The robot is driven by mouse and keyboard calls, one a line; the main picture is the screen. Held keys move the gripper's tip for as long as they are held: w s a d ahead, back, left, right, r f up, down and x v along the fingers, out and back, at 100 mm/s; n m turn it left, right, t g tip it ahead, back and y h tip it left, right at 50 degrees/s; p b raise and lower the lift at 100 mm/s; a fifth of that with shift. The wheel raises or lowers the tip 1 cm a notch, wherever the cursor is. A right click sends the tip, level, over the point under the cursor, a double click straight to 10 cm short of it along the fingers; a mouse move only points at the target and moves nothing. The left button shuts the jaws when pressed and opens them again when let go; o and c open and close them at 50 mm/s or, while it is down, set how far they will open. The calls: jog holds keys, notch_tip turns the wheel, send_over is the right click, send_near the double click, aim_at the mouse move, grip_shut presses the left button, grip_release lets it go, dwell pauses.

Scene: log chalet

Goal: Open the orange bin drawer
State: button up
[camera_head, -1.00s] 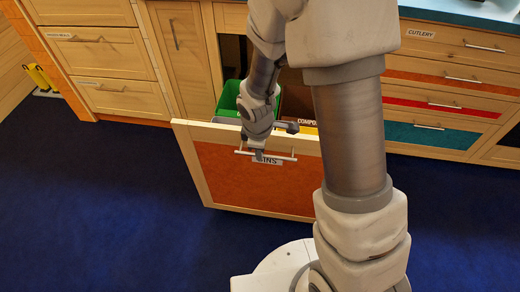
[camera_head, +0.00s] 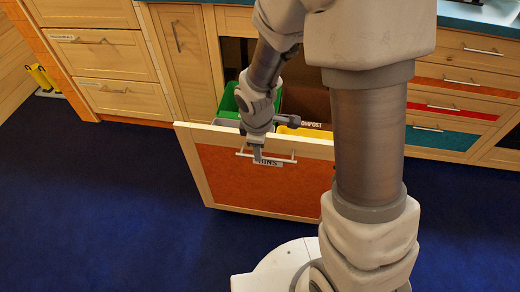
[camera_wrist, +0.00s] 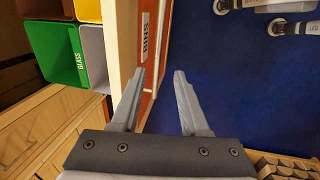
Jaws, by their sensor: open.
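The orange bin drawer (camera_head: 235,178) stands pulled well out from the cabinet, with bins showing inside. Its front is an orange panel in a pale wood frame, with a "BINS" label (camera_wrist: 146,36). A pale bar handle (camera_head: 284,159) runs across the upper front and also shows in the wrist view (camera_wrist: 164,45). My gripper (camera_wrist: 159,74) is open, with its two fingers apart. In the wrist view the handle bar appears between the fingertips; I cannot tell whether they touch it. In the head view my gripper (camera_head: 257,153) reaches over the drawer's top edge to the handle.
A green bin (camera_head: 230,102) marked "GLASS" in the wrist view and a yellow bin (camera_head: 304,131) sit in the drawer. Closed drawers (camera_head: 112,55) flank it on the left, and coloured-front drawers (camera_head: 442,137) on the right. The blue floor (camera_head: 110,220) before it is clear.

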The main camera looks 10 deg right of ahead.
notch_tip(320, 180, up, 12)
jog(key=s+p, duration=0.2)
jog(key=p, duration=0.2)
jog(key=shift+s+a+r, duration=0.2)
jog(key=shift+s+a, duration=0.05)
jog(key=shift+a, duration=0.15)
jog(key=s+d+r+m+t, duration=0.2)
jog(key=s+d+r+m, duration=0.2)
jog(key=s+r+m, duration=0.4)
jog(key=s+d+r+m+t, duration=0.2)
jog(key=s+d+r+m, duration=0.3)
jog(key=r, duration=0.4)
notch_tip(320, 180, up, 14)
jog(key=a+m+p, duration=0.1)
jog(key=p, duration=1.3)
jog(key=shift+r+y, duration=0.15)
jog(key=shift+y, duration=0.15)
